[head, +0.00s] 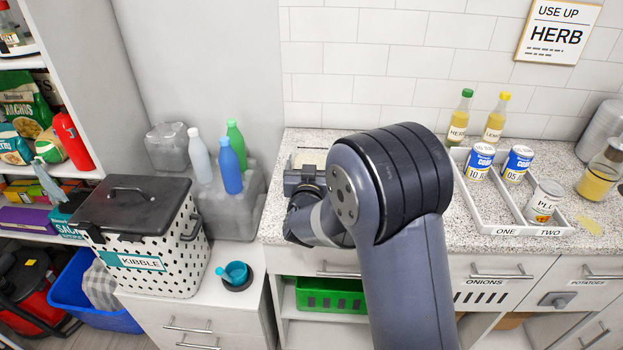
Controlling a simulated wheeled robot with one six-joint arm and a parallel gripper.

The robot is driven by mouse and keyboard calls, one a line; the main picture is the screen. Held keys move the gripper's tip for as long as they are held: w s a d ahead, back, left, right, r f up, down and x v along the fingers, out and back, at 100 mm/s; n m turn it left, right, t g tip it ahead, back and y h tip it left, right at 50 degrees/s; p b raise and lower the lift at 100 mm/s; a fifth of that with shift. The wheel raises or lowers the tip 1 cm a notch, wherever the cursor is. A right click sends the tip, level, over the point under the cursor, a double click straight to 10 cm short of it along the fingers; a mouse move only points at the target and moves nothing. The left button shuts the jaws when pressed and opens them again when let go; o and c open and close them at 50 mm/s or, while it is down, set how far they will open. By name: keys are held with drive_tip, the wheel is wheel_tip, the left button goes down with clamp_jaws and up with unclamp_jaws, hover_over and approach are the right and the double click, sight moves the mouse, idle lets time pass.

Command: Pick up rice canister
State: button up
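No label reading rice is legible in the head view. A clear canister with yellow contents (597,182) stands on the counter at the far right; I cannot tell whether it holds rice. A pale, partly hidden thing (310,157) shows just behind my gripper at the counter's left end; I cannot tell what it is. My gripper (304,178) is over the counter's left end, beside that pale thing. Its fingers are too small and too covered to show whether they are open or shut. My arm covers the middle of the counter.

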drive_tip(key=c, duration=0.5)
drive_tip(key=shift+r, duration=0.1)
